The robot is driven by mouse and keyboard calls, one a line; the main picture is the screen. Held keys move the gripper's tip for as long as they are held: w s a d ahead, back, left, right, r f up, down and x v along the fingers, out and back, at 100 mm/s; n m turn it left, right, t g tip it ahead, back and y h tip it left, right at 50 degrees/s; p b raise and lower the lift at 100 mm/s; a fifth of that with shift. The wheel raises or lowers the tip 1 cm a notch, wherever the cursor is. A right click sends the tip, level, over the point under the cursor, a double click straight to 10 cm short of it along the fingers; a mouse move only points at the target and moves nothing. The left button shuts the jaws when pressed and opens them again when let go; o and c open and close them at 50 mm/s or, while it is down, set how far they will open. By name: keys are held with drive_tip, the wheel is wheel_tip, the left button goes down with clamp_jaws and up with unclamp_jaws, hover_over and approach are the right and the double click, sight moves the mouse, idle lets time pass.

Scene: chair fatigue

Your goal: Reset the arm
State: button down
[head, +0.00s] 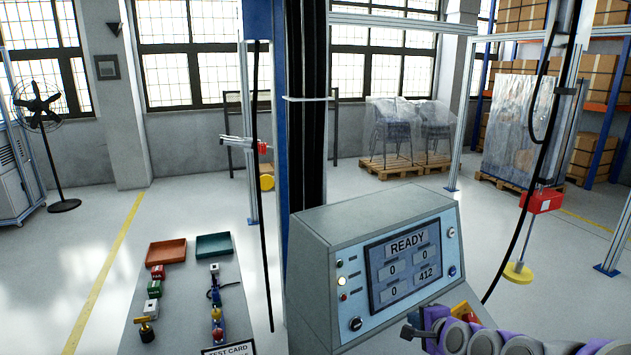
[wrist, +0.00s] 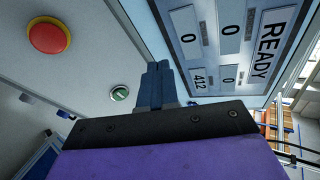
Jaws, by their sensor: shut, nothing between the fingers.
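My arm reaches in from the lower right in the head view, its links grey and purple. My gripper (head: 410,330) is low in front of the control console (head: 310,262). In the wrist view my gripper (wrist: 157,72) has its dark fingers pressed together with nothing between them. A red stop button (wrist: 50,36) on a yellow ring is at the upper left. The console screen (head: 405,263) reads READY, with zeros and 412.
A bench (head: 187,315) left of the console holds a red tray (head: 166,252), a green tray (head: 214,246) and several small blocks. A blue column (head: 270,150) rises behind the console. A yellow disc (head: 517,273) hangs at right. Open floor lies at left, near a fan (head: 40,105).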

drive_tip(key=s+a+n+g, duration=0.6)
drive_tip(key=s+a+n, duration=0.35)
drive_tip(key=s, duration=0.45)
drive_tip(key=s+r+n+g+h, duration=0.3)
drive_tip(key=s+n+g, duration=0.3)
drive_tip(key=s, duration=2.2)
drive_tip(key=shift+s+a+g, duration=0.3)
drive_tip(key=shift+a+g, duration=0.1)
drive_tip(key=shift+g, duration=0.3)
drive_tip(key=shift+r+n, duration=0.1)
drive_tip(key=shift+n, duration=0.15)
